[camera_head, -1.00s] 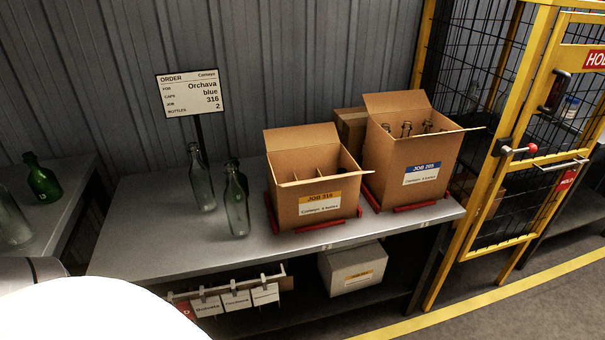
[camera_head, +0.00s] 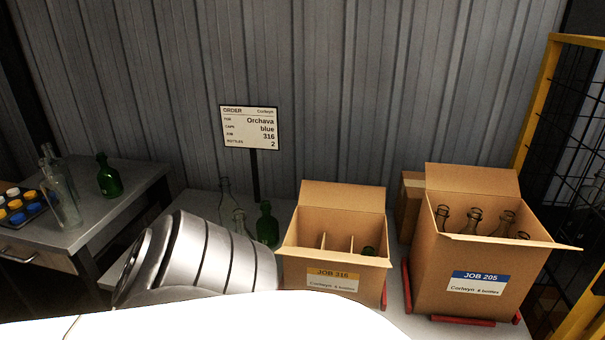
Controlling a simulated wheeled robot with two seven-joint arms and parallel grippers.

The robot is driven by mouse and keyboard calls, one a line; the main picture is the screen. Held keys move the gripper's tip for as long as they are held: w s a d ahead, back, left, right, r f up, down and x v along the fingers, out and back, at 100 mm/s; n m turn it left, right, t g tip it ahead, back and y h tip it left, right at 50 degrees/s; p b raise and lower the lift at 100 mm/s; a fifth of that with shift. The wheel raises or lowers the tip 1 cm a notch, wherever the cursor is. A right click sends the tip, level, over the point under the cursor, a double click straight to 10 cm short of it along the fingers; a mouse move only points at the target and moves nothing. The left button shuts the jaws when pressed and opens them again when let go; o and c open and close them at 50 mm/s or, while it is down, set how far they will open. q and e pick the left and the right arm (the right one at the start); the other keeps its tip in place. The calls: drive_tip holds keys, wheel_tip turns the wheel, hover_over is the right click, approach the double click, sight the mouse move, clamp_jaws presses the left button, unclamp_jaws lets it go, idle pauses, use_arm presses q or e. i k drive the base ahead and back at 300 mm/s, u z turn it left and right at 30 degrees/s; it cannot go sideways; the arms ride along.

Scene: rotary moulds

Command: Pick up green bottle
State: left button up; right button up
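One green bottle (camera_head: 109,176) stands upright on the grey table at the left. A second green bottle (camera_head: 267,224) stands upright on the middle bench, just left of the JOB 316 box. One of my arms, a silver ribbed link, crosses the lower left and hides part of the bench. Neither gripper shows in the head view.
Clear bottles stand on the left table (camera_head: 130,200) and behind my arm on the bench. A tray of caps (camera_head: 18,208) lies at far left. The JOB 205 box (camera_head: 480,270) holds several bottles. An order sign (camera_head: 249,128) stands behind; a yellow cage frame (camera_head: 537,110) is at right.

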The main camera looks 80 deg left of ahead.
sight(267, 226)
drive_tip(key=u, duration=1.75)
